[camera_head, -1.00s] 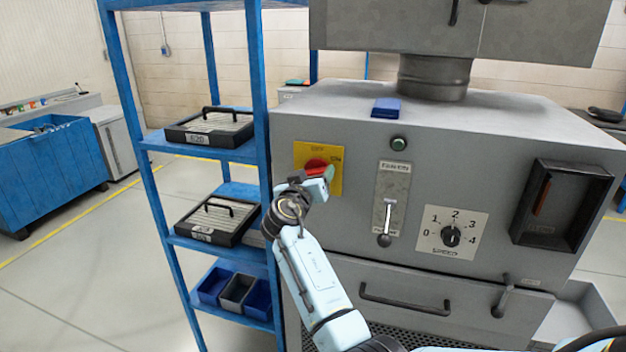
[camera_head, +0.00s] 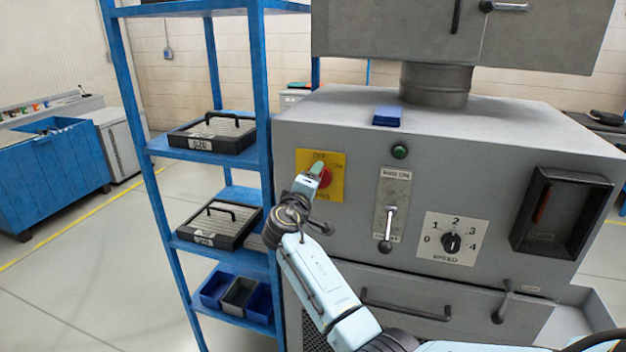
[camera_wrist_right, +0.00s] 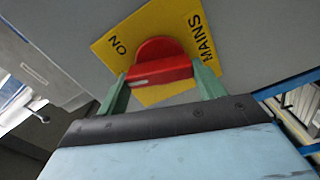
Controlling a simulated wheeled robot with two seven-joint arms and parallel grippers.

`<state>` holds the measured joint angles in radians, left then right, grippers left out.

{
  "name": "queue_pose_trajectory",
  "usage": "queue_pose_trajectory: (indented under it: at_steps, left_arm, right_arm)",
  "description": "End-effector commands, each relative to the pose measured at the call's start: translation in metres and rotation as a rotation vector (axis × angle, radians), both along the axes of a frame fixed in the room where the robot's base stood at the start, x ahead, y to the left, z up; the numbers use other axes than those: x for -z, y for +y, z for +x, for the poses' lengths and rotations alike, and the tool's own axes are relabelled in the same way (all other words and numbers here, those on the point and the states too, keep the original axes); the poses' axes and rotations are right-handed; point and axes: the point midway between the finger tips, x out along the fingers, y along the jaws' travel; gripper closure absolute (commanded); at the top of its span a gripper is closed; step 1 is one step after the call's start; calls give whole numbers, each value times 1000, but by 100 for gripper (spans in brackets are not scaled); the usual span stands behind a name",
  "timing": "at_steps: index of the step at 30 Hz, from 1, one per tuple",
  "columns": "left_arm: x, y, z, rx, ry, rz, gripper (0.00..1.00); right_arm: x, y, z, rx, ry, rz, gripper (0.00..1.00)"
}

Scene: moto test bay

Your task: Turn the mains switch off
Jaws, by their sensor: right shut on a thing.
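The mains switch is a red rotary knob (camera_head: 325,178) on a yellow plate (camera_head: 336,160) at the upper left of the grey machine's front. The plate carries a word at its top and ON at its right. My right gripper (camera_head: 318,168) is at the knob, its green fingers turned upward. In the right wrist view the red knob (camera_wrist_right: 160,70) sits between the two green fingers (camera_wrist_right: 161,88), which are shut on it. There the plate (camera_wrist_right: 205,62) shows ON and MAINS. The gripper partly hides the knob in the head view, so its exact pointing is hard to read. My left gripper is out of view.
A blue shelf rack (camera_head: 262,110) with trays stands close to the left of the machine. Right of the switch are a lever panel (camera_head: 391,205), a green button (camera_head: 400,151) and a speed dial (camera_head: 451,240). A drawer handle (camera_head: 405,307) juts out below.

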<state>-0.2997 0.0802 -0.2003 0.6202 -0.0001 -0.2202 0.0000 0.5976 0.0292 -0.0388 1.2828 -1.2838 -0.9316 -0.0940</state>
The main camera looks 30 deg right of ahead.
Motion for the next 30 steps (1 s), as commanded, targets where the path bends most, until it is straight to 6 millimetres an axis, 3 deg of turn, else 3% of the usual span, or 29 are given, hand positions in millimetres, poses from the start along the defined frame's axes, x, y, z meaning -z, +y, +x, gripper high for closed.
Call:
queue_pose_trajectory:
  at_steps: [12, 30]
  left_arm:
    - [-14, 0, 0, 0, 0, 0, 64]
    - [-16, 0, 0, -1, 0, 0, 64]
  right_arm:
    - [1, 1, 0, 1, 192, -163, 55]
    - [3, 1, 0, 1, 240, -204, 55]
